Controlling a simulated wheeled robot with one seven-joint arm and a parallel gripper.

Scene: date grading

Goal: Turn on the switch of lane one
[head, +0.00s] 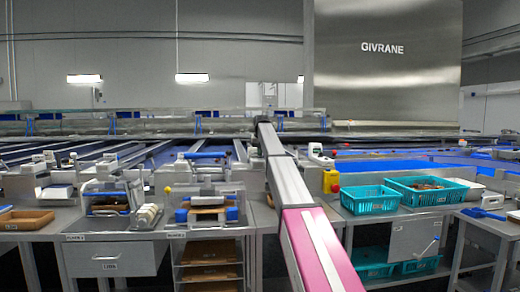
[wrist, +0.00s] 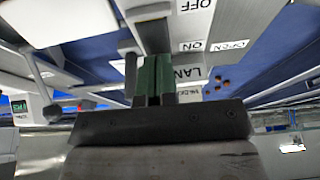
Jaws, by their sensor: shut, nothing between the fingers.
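In the wrist view, my gripper (wrist: 153,78) shows as green fingers held together, with nothing between them. The fingers reach in front of a pale panel whose lettering is upside down. It has an OFF label (wrist: 194,5), an ON label (wrist: 192,47) and a partly covered label reading "LAN" (wrist: 190,73). A dark and green upright piece (wrist: 152,30) lies in line with the fingertips, beside these labels. I cannot tell whether it is the switch lever or whether my fingers touch it. The lane number is hidden. In the head view, my arm hides the fingers.
An OPEN label (wrist: 228,45) is right of ON in the wrist view; a grey rod (wrist: 38,75) is at left. In the head view, teal baskets (head: 370,199) and a yellow box with a red button (head: 331,182) stand right of my arm. Trays and devices crowd the left bench.

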